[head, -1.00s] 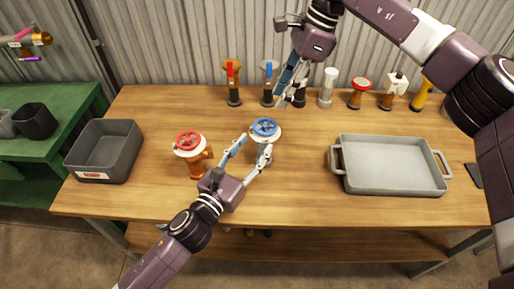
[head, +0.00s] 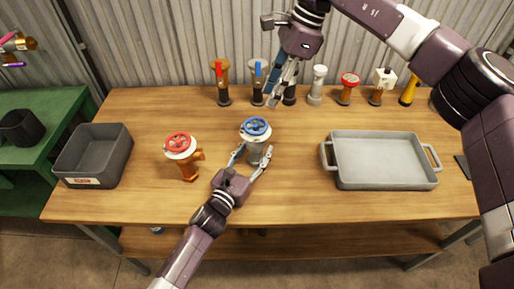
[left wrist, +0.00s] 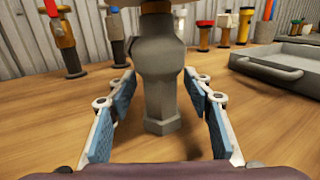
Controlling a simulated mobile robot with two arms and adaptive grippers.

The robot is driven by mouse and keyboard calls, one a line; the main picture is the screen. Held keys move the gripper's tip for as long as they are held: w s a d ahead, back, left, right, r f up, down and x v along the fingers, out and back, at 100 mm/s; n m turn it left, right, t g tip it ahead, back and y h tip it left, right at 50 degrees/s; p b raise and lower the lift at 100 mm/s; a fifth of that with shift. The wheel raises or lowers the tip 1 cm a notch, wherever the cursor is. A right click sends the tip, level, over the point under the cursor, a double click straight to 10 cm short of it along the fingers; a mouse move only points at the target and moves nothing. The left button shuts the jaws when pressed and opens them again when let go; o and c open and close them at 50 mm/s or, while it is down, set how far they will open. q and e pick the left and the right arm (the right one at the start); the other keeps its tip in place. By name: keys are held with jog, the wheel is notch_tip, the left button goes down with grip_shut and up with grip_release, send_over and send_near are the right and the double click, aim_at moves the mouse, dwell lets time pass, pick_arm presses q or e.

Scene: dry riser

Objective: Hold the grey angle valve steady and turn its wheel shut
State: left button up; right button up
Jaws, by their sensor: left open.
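The grey angle valve (head: 254,150) stands upright on the wooden table, with a blue wheel (head: 256,127) on top. In the left wrist view its grey body (left wrist: 160,85) stands between the two fingers, its foot on the table and its top cut off by the frame. My left gripper (head: 253,157) is open, with a finger on either side of the valve body below the wheel; gaps show between the pads and the body. My right gripper (head: 281,88) is above the back of the table, behind the valve and away from its wheel; its finger opening is unclear.
An orange valve with a red wheel (head: 182,147) stands left of the grey one. A dark bin (head: 95,155) is at the left and a grey tray (head: 385,184) at the right. Several fittings, including a red-topped one (head: 348,88), line the back. The table's front is clear.

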pick_arm(q)
jog(key=shift+w+d+r, duration=0.1)
jog(key=shift+w+d, duration=0.1)
jog(key=shift+w, duration=0.05)
